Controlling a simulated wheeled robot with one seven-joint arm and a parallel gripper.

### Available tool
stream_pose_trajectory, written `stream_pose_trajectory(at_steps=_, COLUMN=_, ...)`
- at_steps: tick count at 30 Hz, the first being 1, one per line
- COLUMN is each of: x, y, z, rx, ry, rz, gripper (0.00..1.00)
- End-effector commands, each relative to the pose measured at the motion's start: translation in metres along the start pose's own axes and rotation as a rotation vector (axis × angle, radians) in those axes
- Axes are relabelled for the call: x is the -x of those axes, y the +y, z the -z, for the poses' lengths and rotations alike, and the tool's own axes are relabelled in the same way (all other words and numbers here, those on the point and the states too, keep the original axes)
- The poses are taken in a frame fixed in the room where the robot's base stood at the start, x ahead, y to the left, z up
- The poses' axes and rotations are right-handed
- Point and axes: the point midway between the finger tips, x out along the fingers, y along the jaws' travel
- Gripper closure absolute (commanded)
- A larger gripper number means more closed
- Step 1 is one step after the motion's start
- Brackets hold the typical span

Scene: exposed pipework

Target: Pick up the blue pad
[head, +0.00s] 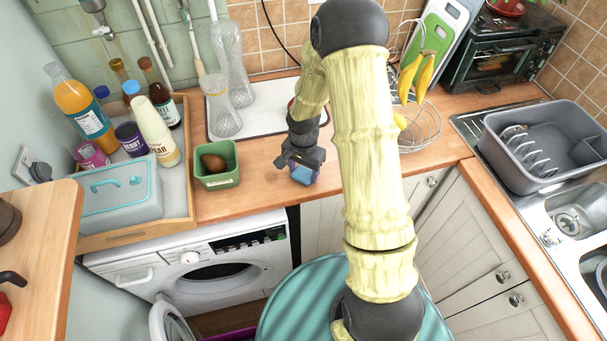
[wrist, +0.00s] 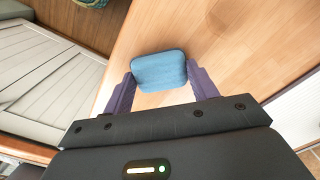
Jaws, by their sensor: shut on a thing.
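The blue pad (wrist: 158,71) is a small rounded block between the two purple fingers of my gripper (wrist: 160,84) in the wrist view. My gripper is shut on it, with one finger against each side. In the head view my gripper (head: 303,167) is over the wooden counter near its front edge, and the blue pad (head: 303,176) shows at its fingertips. I cannot tell whether the pad touches the counter or is just above it.
A green tub (head: 217,178) with a brown item stands left of my gripper. A wooden tray (head: 190,205) with bottles is farther left. A wire fruit basket (head: 425,128) with bananas is to the right, partly behind my arm. A washing machine (head: 190,262) is below the counter.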

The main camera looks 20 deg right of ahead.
Motion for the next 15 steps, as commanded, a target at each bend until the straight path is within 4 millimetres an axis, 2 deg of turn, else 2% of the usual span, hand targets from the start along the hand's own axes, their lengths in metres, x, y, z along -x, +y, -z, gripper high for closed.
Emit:
stream_pose_trajectory(at_steps=8, x=0.005, y=0.000, z=0.001, rx=-0.001, ry=0.002, rz=0.002, gripper=0.67)
stream_pose_trajectory(at_steps=11, x=0.014, y=-0.001, z=0.001, rx=-0.001, ry=0.003, rz=0.002, gripper=0.67)
stream_pose_trajectory(at_steps=15, x=0.035, y=-0.001, z=0.001, rx=-0.001, ry=0.005, rz=0.004, gripper=0.67)
